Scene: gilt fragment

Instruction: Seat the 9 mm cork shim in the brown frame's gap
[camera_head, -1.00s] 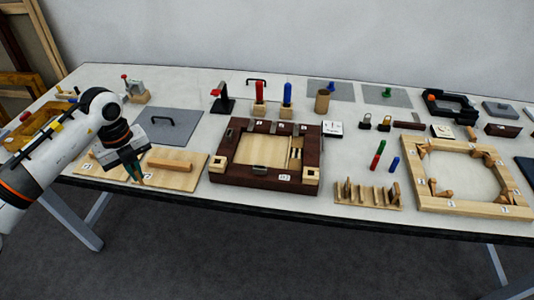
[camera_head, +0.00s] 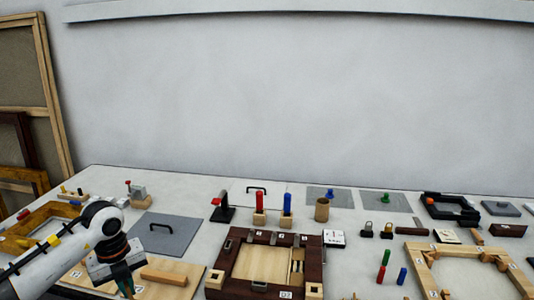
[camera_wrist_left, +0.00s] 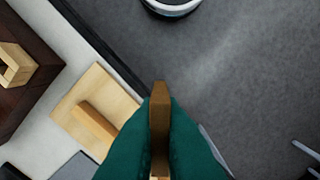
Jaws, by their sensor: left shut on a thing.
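The brown frame (camera_head: 222,264) lies on the table at the lower middle of the head view, its front edge cut off. Light pieces and metal clips sit on its rim. My left gripper (camera_head: 126,286) is left of the frame, by the pale board. In the left wrist view its teal fingers are shut on a thin brown strip (camera_wrist_left: 160,112), which looks like the cork shim; its thickness cannot be read. The frame (camera_wrist_left: 42,68) shows at that view's left, apart from the strip. Which gap fits is not clear. My right gripper is not in view.
A pale board (camera_wrist_left: 66,108) with a wooden block (camera_wrist_left: 94,124) lies between gripper and frame. A grey plate with a handle (camera_head: 168,234) is behind. Red (camera_head: 260,203) and blue (camera_head: 287,205) handled tools stand behind the frame. A pale frame (camera_head: 420,268) is at right.

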